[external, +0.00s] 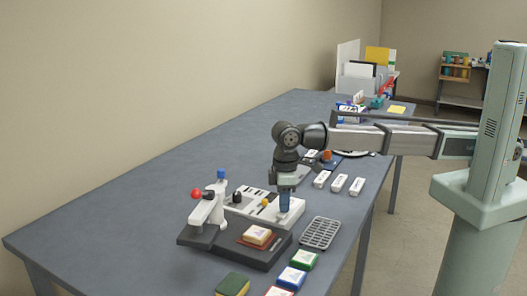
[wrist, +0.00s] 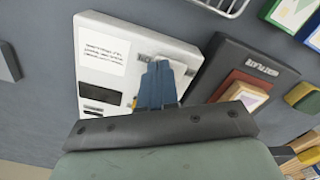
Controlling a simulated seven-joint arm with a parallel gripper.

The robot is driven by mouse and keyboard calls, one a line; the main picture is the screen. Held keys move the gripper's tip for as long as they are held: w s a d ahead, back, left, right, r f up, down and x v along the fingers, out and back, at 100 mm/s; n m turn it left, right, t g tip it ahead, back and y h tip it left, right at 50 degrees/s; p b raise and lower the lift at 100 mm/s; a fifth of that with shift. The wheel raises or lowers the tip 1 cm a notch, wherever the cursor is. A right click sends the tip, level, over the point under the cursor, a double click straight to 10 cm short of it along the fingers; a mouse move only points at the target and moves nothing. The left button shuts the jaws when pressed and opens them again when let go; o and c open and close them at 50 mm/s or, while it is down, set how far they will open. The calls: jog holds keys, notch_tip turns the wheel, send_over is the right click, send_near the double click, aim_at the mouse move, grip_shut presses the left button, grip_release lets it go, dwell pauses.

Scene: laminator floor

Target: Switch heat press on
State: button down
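The heat press has a white control box (external: 250,205) beside a dark base marked "HEATPLATE" (wrist: 258,62). A cream block (external: 257,235) sits on the base's red-brown plate (wrist: 236,84). A white press arm (external: 208,208) with a red knob (external: 196,193) and a blue knob (external: 221,173) stands at the left. The box carries a black knob (external: 237,197) and an orange knob (external: 264,202). My gripper (external: 284,208) points down over the box's right end, its blue fingers together. In the wrist view the fingers (wrist: 157,68) cover part of a pale metallic fitting; contact is hidden.
Green (external: 304,259) and blue (external: 291,278) pads and a sponge (external: 233,285) lie in front. Several white blocks (external: 339,183) lie behind, near the table's right edge. The table's left side is clear.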

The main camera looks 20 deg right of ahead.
dwell(0.3)
jog(key=shift+r, duration=3.45)
jog(key=shift+w, duration=0.1)
